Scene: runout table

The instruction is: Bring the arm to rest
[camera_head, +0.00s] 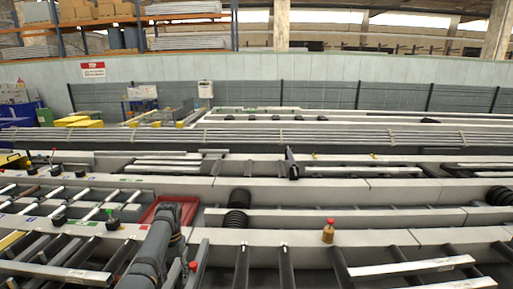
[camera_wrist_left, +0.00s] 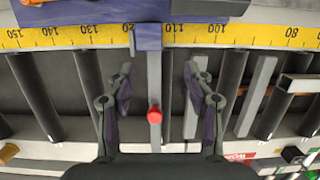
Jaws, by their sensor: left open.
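My left gripper (camera_wrist_left: 157,88) is open in the left wrist view, with one finger on each side of a grey bar with a red knob (camera_wrist_left: 154,115). The bar lies between the fingers and I see no finger touching it. A purple block (camera_wrist_left: 148,38) sits at the bar's far end. In the head view my grey left arm (camera_head: 150,255) comes up from the bottom, left of centre; its fingers cannot be made out there. My right gripper is in neither view.
A yellow measuring tape (camera_wrist_left: 230,35) runs across the wrist view above dark rollers (camera_wrist_left: 232,92). In the head view a red tray (camera_head: 188,212) lies close to my arm, and a small red-capped bottle (camera_head: 328,232) stands on a pale beam to the right.

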